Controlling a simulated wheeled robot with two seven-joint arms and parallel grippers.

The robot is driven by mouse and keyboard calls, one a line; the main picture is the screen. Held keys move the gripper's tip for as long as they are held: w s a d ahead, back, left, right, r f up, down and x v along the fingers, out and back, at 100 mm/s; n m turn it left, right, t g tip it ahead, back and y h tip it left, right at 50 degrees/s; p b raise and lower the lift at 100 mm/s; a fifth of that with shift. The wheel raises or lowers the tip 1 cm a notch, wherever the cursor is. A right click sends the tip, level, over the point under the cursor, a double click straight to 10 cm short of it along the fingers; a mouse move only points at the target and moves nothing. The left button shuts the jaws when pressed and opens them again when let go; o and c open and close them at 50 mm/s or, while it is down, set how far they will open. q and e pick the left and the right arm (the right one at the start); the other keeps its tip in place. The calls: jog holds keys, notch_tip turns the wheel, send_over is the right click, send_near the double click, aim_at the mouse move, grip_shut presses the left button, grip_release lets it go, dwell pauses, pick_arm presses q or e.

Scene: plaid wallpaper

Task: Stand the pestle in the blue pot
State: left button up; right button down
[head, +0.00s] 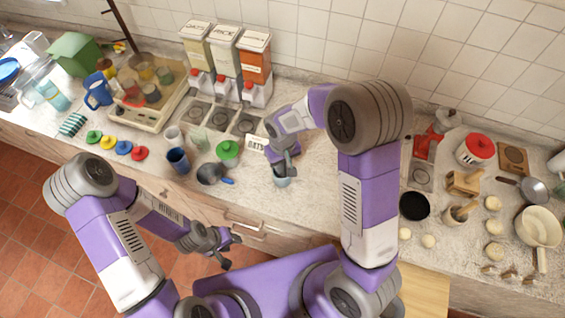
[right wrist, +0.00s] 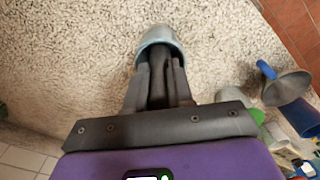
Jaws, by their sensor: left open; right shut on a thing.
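The blue pot (head: 283,182), small and light blue, stands on the counter just below my right gripper (head: 286,168). In the right wrist view the pot (right wrist: 158,33) is ahead of the fingertips. My right gripper (right wrist: 160,72) is shut on a dark, narrow thing (right wrist: 158,84), which looks like the pestle. Its far end reaches into the pot's mouth; whether it touches the bottom is hidden. In the head view the arm and fingers mostly hide it. My left gripper (head: 232,252) is open and empty, low in front of the counter.
A grey funnel-like vessel (head: 208,174), a dark blue cup (head: 178,160) and a green-lidded jar (head: 228,150) stand left of the pot. A labelled box (head: 257,144) is behind. A mortar (head: 453,216) and a black round dish (head: 414,206) are farther right. Counter in front of the pot is clear.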

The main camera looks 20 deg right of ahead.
jog(key=c, duration=0.9)
grip_release()
notch_tip(320, 180, up, 8)
jog(key=shift+f, duration=0.2)
dwell(0.4)
